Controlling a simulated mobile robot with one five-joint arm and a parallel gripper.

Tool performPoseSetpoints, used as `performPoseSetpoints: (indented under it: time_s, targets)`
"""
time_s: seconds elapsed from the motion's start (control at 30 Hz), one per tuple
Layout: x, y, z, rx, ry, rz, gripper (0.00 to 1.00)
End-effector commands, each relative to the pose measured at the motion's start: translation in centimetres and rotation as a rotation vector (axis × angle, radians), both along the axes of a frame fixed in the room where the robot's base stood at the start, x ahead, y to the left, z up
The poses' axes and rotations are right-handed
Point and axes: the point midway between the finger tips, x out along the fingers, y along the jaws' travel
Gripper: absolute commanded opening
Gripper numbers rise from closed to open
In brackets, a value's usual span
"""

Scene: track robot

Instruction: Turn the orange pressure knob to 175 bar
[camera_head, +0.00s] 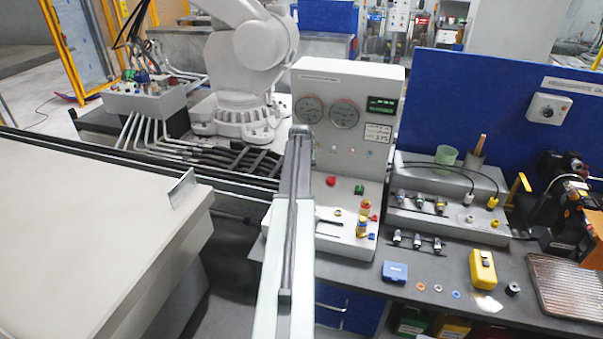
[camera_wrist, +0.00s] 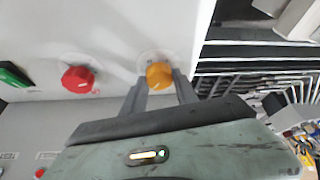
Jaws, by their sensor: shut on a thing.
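The orange knob (camera_wrist: 159,75) is on the pale panel face in the wrist view, near the panel's right edge. My gripper (camera_wrist: 160,84) reaches up to it with one finger on each side and is shut on it. A red knob (camera_wrist: 78,79) sits to its left on the same panel. In the head view, the panel (camera_head: 350,90) stands upright on the bench with two round gauges (camera_head: 326,112) and a green display (camera_head: 381,105). My arm hides the orange knob and the gripper there. The gauge readings are too small to tell.
A blue box (camera_head: 395,271) and a yellow device (camera_head: 482,268) lie on the bench to the right. A white robot arm (camera_head: 240,60) stands behind.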

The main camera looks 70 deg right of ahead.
Motion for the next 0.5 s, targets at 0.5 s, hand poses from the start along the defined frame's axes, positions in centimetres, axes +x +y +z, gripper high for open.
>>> performPoseSetpoints:
  time_s: [0.5]
  targets:
    - [-0.07, 0.06, -0.03, 0.003, 0.002, 0.018, 0.38]
